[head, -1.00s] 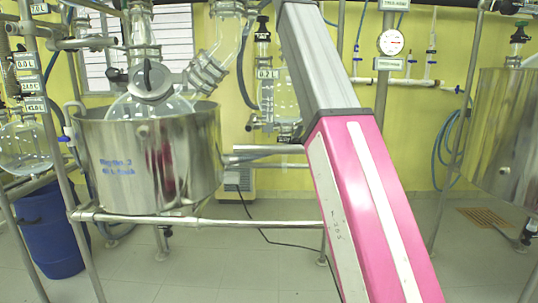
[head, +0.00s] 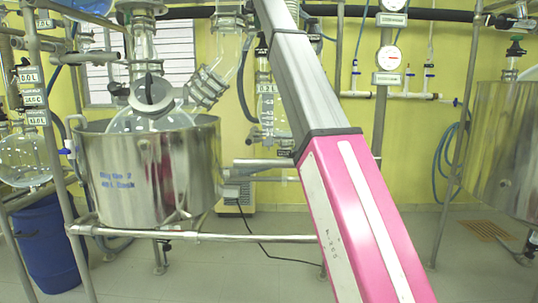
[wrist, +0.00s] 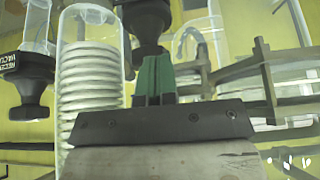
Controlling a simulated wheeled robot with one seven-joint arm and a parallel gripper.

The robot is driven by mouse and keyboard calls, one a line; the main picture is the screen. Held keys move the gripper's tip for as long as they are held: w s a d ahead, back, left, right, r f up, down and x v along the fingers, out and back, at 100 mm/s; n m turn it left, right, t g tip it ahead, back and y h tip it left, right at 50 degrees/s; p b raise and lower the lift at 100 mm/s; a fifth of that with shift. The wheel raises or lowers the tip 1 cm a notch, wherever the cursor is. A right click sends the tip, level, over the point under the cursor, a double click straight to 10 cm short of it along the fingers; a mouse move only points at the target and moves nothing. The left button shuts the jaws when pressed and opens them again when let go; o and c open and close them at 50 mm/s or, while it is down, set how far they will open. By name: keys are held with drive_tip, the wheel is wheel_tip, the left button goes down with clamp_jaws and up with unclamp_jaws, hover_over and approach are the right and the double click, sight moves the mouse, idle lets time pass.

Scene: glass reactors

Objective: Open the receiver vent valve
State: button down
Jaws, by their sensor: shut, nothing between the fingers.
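My gripper (wrist: 155,62) shows in the wrist view with its green fingers together and nothing between them. The fingertips point up at a dark round knob-like fitting (wrist: 148,18) and appear close to or against it; I cannot tell whether they touch. Another black knob (wrist: 28,88) with a partly cut-off label is at the left. I cannot tell from the labels which is the receiver vent valve. In the head view, a glass receiver (head: 268,108) with a black-topped fitting (head: 262,45) stands behind my arm. My gripper is out of the head view, above its top edge.
A glass coil condenser (wrist: 90,75) stands just left of my fingers, and metal clamps (wrist: 275,80) are at the right. In the head view, a steel reactor pot (head: 150,170) stands at left, and another steel vessel (head: 505,140) at right.

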drive_tip(key=shift+f, duration=0.85)
drive_tip(key=shift+s+d+f, duration=0.1)
drive_tip(key=shift+f, duration=0.1)
drive_tip(key=shift+s+d, duration=0.1)
drive_tip(key=shift+d, duration=0.2)
drive_tip(key=shift+s+d, duration=0.1)
drive_tip(key=shift+d, duration=1.1)
drive_tip(key=shift+w+d+r, duration=0.1)
drive_tip(key=shift+w+d, duration=0.15)
drive_tip(key=shift+w, duration=0.1)
drive_tip(key=shift+a+r, duration=0.1)
drive_tip(key=shift+r, duration=0.05)
